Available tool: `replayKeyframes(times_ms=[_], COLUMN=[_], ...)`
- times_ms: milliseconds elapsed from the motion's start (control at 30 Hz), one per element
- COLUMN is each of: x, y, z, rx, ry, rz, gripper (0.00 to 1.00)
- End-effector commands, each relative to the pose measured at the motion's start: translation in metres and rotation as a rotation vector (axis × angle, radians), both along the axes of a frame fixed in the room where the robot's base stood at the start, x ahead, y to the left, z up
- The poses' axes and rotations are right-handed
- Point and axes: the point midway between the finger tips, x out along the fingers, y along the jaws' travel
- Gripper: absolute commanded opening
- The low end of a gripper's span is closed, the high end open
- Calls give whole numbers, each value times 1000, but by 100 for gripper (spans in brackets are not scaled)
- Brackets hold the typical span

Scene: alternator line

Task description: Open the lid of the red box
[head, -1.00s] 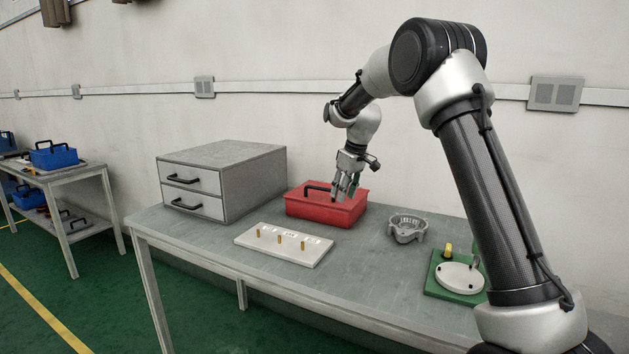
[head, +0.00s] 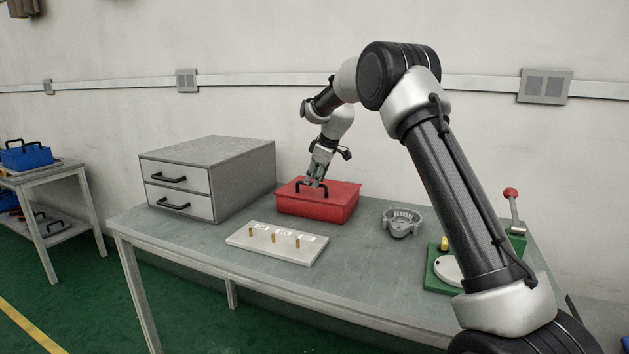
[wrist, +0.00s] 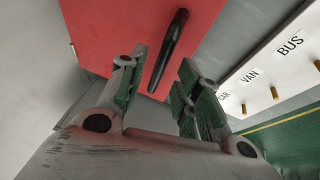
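The red box (head: 318,204) stands on the grey table with its lid shut. A black bar handle (head: 324,187) is on top of the lid. In the wrist view the red lid (wrist: 110,25) fills the upper left, and the black handle (wrist: 167,50) lies between and beyond the fingertips. My gripper (head: 314,183) is above the lid at the handle, pointing down. Its two fingers (wrist: 160,80) are apart with a gap between them, and nothing is gripped. Whether a fingertip touches the handle or lid, I cannot tell.
A grey two-drawer cabinet (head: 225,165) stands left of the box. A white board with brass pegs (head: 260,252) lies in front. A grey metal housing (head: 402,222) and a green fixture with a red-knobbed lever (head: 511,194) are to the right.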

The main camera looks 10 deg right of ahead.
Motion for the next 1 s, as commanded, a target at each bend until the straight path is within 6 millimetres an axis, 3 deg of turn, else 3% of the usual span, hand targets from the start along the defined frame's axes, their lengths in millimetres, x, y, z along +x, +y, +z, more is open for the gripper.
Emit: replayKeyframes(times_ms=[133,400,600,1000], x=[4,5,5,6], y=[2,2,2,2], z=[-10,-12,-12,-7], rx=[0,0,0,0], ry=[0,-1,-1,-2], rz=[0,-1,-1,-1], gripper=[34,34,0,0])
